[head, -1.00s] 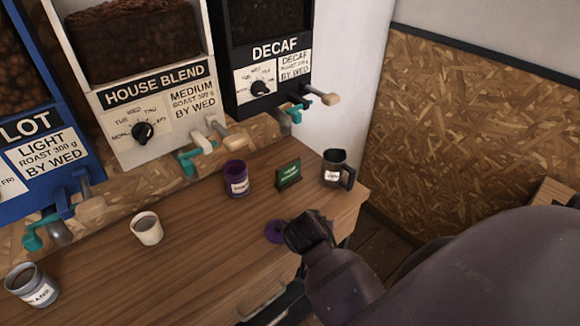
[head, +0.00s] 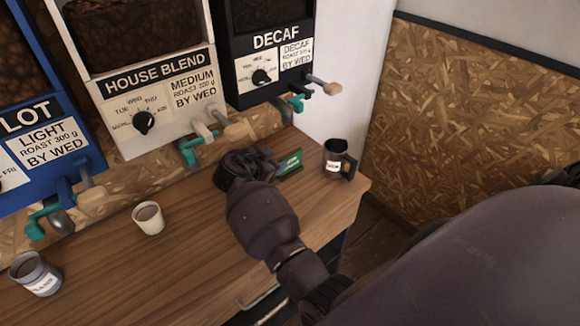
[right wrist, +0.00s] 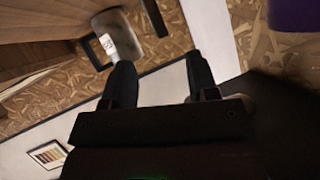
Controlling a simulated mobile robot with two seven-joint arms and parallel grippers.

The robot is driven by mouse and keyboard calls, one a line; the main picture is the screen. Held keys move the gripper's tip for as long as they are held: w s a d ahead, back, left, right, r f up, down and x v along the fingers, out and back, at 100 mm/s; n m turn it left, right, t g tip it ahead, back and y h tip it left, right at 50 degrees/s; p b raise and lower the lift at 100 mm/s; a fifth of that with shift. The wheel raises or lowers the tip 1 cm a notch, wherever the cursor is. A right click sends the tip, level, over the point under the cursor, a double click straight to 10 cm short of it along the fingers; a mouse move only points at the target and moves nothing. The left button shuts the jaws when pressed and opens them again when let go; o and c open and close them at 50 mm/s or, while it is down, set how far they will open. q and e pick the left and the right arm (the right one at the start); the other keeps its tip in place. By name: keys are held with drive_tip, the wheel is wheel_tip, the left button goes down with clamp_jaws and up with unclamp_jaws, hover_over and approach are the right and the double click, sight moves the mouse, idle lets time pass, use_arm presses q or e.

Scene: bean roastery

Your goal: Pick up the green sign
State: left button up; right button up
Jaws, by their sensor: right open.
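The green sign (head: 290,162) stands on the wooden counter, between my right gripper and the dark mug at the counter's right end. Its left part is hidden behind my gripper in the head view. My right gripper (head: 247,163) is just left of the sign; whether it touches it I cannot tell. In the right wrist view its two dark fingers (right wrist: 160,82) are apart with nothing seen between them. I cannot make out the sign in that view. My left gripper is not in view.
A dark mug (head: 336,160) with a white label stands right of the sign; it shows in the wrist view (right wrist: 132,38). A purple thing (right wrist: 293,14) is at that view's corner. A cream cup (head: 149,219) and grey mug (head: 36,275) stand left. Bean dispensers (head: 150,90) line the back.

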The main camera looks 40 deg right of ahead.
sight(286, 157)
drive_tip(key=b+x, duration=0.1)
drive_tip(key=x, duration=0.6)
drive_tip(key=shift+d, duration=0.15)
clamp_jaws()
